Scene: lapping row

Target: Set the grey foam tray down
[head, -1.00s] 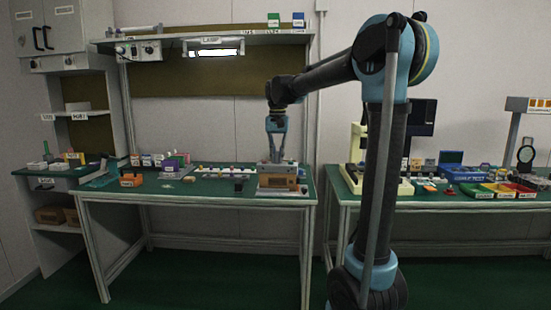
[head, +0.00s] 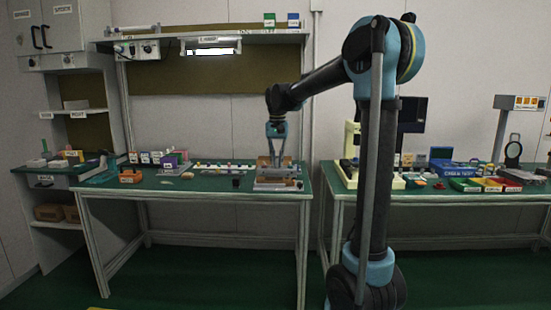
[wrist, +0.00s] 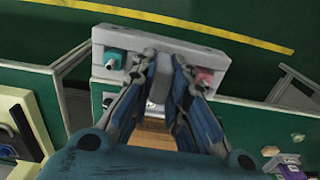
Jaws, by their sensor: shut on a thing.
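The grey foam tray (wrist: 190,45) is a long, light grey block with a teal piece (wrist: 113,60) near its left end and a pink piece (wrist: 204,76) near its right end in the wrist view. My gripper (wrist: 163,62) is shut on the tray's middle; its fingers hide part of it. In the head view my gripper (head: 277,160) points down over the right end of the green bench (head: 215,189). The grey tray (head: 277,186) shows low at the bench's front edge there. Whether it touches the bench is unclear.
A brown box (wrist: 150,134) lies below my fingers in the wrist view. A second bench (head: 450,197) with coloured bins (head: 490,185) is to the right, across a gap.

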